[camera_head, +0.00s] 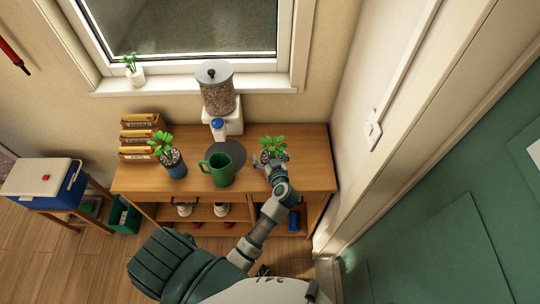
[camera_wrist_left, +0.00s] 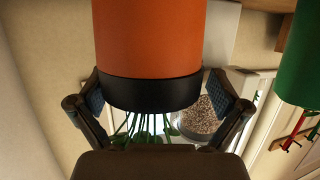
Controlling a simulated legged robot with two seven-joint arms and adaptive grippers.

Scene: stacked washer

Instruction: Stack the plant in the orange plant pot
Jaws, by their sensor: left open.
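A leafy green plant (camera_head: 272,143) stands at the right end of the wooden shelf top; my gripper partly hides its pot. In the left wrist view, which looks upside down, the orange plant pot (camera_wrist_left: 150,40) with its black rim fills the upper middle, and green stems (camera_wrist_left: 145,125) show beyond the rim. My left gripper (camera_head: 274,164) is at this plant. Its fingers are open, one on each side of the pot; whether they touch it I cannot tell. Another plant in a blue pot (camera_head: 175,165) stands further left. My right gripper is not in view.
A green mug (camera_head: 221,171) stands between the two plants, with a dark round mat (camera_head: 235,151) behind it. A dispenser (camera_head: 217,95) and a wooden letter rack (camera_head: 140,135) stand at the back. The wall (camera_head: 350,90) is close on the right.

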